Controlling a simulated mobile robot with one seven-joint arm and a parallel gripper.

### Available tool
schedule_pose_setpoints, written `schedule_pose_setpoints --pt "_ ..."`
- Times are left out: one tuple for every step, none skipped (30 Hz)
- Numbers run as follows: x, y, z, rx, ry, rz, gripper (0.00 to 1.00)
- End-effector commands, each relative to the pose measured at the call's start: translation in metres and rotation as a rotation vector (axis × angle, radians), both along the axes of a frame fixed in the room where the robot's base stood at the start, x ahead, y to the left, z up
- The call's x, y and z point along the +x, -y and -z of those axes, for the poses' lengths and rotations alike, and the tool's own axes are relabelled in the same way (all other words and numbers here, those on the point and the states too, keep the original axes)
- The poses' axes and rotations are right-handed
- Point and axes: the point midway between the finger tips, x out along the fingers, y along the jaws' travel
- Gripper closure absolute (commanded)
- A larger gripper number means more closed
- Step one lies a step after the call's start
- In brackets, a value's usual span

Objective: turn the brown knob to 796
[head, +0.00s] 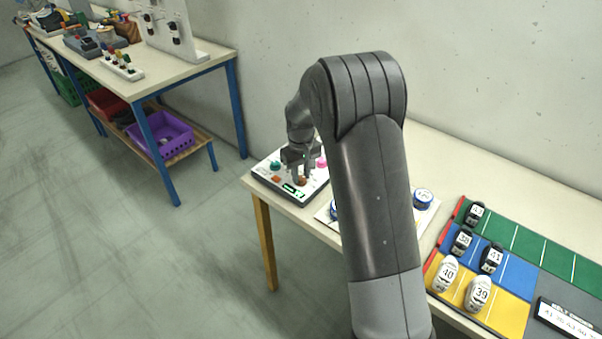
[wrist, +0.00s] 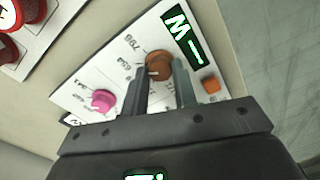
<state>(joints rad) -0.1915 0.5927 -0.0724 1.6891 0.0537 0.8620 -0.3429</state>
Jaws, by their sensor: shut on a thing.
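The brown knob (wrist: 158,62) sits on a white control panel (wrist: 120,70) and shows between my fingers in the wrist view. My gripper (wrist: 161,72) is shut on this knob, with one finger on each side. Printed numbers stand beside the knob, upside down and small; one looks like 796. The knob's pointer direction cannot be told surely. In the head view my gripper (head: 300,177) reaches down onto the panel (head: 262,172) at the table's left end, and the brown knob (head: 301,181) is partly hidden by it.
A pink knob (wrist: 103,100), an orange button (wrist: 210,84) and a green-lit display (wrist: 182,38) share the panel. A teal knob (head: 275,165) is at its left. Numbered shoes stand on a coloured mat (head: 518,240) at the right. Another table (head: 150,72) stands at the back left.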

Motion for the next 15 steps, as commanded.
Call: schedule_pose_setpoints --pt "0.0003 -0.0003 -0.0005 0.000 0.001 0.044 0.97" --pt "0.0004 -0.0002 -0.0005 -0.001 0.001 0.072 0.97" --pt "0.0004 -0.0002 -0.0005 -0.001 0.001 0.110 0.97" --pt "0.0003 0.0000 -0.0005 -0.001 0.001 0.138 0.97" --pt "0.0004 -0.0001 -0.0005 -0.001 0.001 0.167 0.97" --pt "0.0004 -0.0002 -0.0005 -0.001 0.001 0.205 0.97" --pt "0.0003 -0.0003 -0.0006 -0.001 0.001 0.233 0.97" --pt "0.0003 -0.0003 -0.0005 -0.001 0.001 0.262 0.97" --pt "0.0003 -0.0003 -0.0006 0.000 0.001 0.300 0.97" --pt "0.0004 -0.0002 -0.0006 0.000 0.001 0.329 0.97" --pt "0.0004 -0.0001 -0.0006 -0.001 0.001 0.358 0.97" --pt "0.0004 -0.0001 -0.0006 -0.001 0.001 0.396 0.97" --pt "0.0004 -0.0001 -0.0006 -0.001 0.001 0.424 0.97" --pt "0.0004 -0.0002 -0.0006 -0.001 0.001 0.451 0.97" --pt "0.0004 -0.0004 -0.0006 -0.001 0.001 0.487 0.97"
